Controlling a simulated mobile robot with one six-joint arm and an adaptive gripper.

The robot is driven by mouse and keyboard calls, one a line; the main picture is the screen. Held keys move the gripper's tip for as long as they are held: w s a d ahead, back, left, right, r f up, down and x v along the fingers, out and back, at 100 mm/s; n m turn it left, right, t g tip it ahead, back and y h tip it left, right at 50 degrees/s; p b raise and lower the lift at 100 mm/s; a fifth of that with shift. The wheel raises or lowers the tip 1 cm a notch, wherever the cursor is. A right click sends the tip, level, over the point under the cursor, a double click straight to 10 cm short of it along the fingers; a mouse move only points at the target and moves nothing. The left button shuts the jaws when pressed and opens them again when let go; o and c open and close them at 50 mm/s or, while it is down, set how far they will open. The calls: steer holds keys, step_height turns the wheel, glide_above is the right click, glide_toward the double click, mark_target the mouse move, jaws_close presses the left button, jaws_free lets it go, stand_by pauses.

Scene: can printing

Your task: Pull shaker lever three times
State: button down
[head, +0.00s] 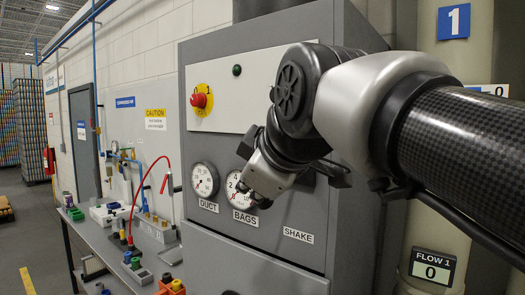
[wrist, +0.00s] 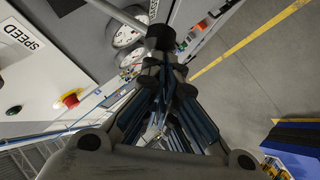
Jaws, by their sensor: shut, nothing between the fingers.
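The shaker lever is a grey rod with a black knob (wrist: 160,38) in the wrist view. The rod comes in from the top left, and the knob shows just beyond my fingertips. My gripper (wrist: 165,72) is shut with nothing between its fingers. I cannot tell whether the fingertips touch the knob. In the head view my gripper (head: 258,190) hangs in front of the grey cabinet, partly over the BAGS gauge (head: 238,188). The SHAKE label (head: 298,236) is below and right of it. My arm hides much of the panel there, and I cannot make out the lever clearly.
A red emergency button (head: 199,100) sits on a yellow plate at the panel's upper left. The DUCT gauge (head: 205,180) is left of the BAGS gauge. A cluttered bench (head: 75,225) runs along the wall at left. Open floor (head: 30,240) lies farther left.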

steer(key=shift+w+f+b, duration=0.15)
steer(key=shift+f+b, duration=0.3)
steer(key=shift+f, duration=0.3)
